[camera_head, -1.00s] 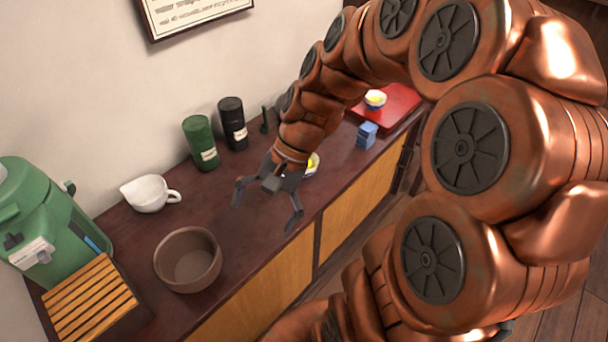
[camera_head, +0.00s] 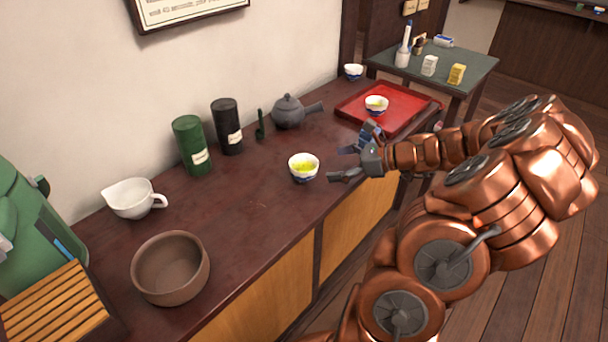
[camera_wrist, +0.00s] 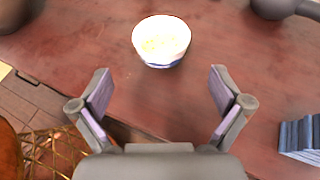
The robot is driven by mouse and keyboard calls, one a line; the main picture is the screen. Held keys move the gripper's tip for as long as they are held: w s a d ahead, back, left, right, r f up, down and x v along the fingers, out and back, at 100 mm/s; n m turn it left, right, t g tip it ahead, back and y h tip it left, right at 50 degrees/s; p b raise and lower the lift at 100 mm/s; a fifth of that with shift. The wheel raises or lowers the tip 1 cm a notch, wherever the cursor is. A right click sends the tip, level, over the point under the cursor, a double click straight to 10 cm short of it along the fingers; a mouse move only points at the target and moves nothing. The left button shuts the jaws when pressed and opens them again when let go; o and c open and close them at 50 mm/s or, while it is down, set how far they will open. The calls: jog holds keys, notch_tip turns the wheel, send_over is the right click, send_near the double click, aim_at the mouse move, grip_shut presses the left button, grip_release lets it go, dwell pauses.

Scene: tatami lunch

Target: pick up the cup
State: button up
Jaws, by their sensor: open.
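A small white cup with a blue base and yellow-green tea (camera_head: 303,168) stands upright on the dark wooden counter (camera_head: 240,222). It also shows in the wrist view (camera_wrist: 162,41), ahead of the fingertips and roughly centred between them. My gripper (camera_head: 338,163) is open and empty, just right of this cup in the head view and apart from it. The fingers show spread in the wrist view (camera_wrist: 160,85). A second similar cup (camera_head: 376,105) stands on the red tray (camera_head: 405,113), and a third (camera_head: 353,71) stands at the counter's far end.
A grey teapot (camera_head: 288,112), black canister (camera_head: 228,127) and green canister (camera_head: 192,146) stand along the wall. A white pitcher (camera_head: 130,199) and brown bowl (camera_head: 170,268) stand left. The counter between bowl and cup is clear.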

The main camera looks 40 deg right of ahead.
aim_at(311, 157)
jog(key=shift+x, duration=3.7)
jog(key=shift+d, duration=0.1)
jog(key=shift+c, duration=0.4)
jog(key=c, duration=1.1)
jog(key=shift+r, duration=0.2)
jog(key=shift+r, duration=1.3)
jog(key=shift+s+d+r, duration=0.35)
jog(key=shift+s+d, duration=0.15)
jog(key=shift+s, duration=2.1)
jog(key=shift+s+d+r, duration=0.35)
jog(key=shift+s+d, duration=0.15)
jog(key=shift+s, duration=2.05)
jog(key=shift+s+d+r, duration=0.35)
jog(key=shift+s+d, duration=0.1)
jog(key=shift+s, duration=2.15)
